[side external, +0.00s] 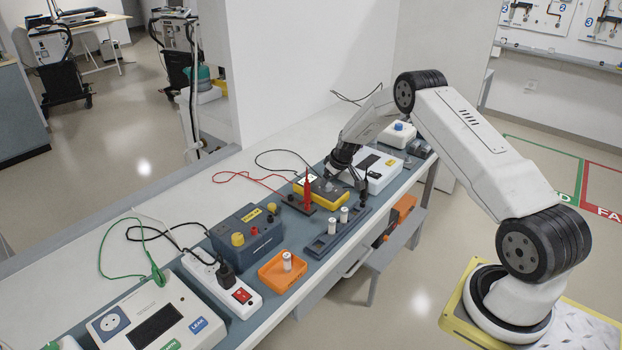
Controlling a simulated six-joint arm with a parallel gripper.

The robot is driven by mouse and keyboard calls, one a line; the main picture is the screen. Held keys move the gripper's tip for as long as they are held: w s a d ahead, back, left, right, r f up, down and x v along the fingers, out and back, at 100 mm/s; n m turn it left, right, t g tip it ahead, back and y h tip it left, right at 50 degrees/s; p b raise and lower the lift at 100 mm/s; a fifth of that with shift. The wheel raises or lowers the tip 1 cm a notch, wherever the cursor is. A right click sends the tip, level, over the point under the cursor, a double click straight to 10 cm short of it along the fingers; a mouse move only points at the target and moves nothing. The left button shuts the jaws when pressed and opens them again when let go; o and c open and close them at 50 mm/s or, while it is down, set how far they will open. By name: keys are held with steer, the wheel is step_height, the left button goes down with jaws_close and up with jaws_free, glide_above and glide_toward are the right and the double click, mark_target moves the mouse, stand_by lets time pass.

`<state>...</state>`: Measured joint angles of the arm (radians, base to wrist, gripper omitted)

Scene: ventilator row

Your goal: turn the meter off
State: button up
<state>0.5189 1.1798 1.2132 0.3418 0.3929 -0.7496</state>
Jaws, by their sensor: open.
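The meter (318,190) is a yellow-edged unit with a dark face, lying on the bench mat near the middle of the side external view. A small lit patch shows at its far left corner. My gripper (345,183) is open and points down at the meter's right part, with its fingers close over it. I cannot tell whether they touch it. The gripper hides part of the meter's face, so the setting of its dial or switch cannot be read. A red probe (307,192) stands upright at the near left of the meter, and a black probe (363,188) stands to its right.
A white box (384,176) with a dark display stands right of the meter. In front lies a grey tray (322,246) with white cylinders. To the left are a blue-grey box (262,240) with yellow knobs, an orange holder (275,281) and a power strip (243,307). Loose leads run behind.

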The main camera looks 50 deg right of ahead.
mark_target(327, 187)
steer(key=shift+x, duration=1.4)
jaws_close()
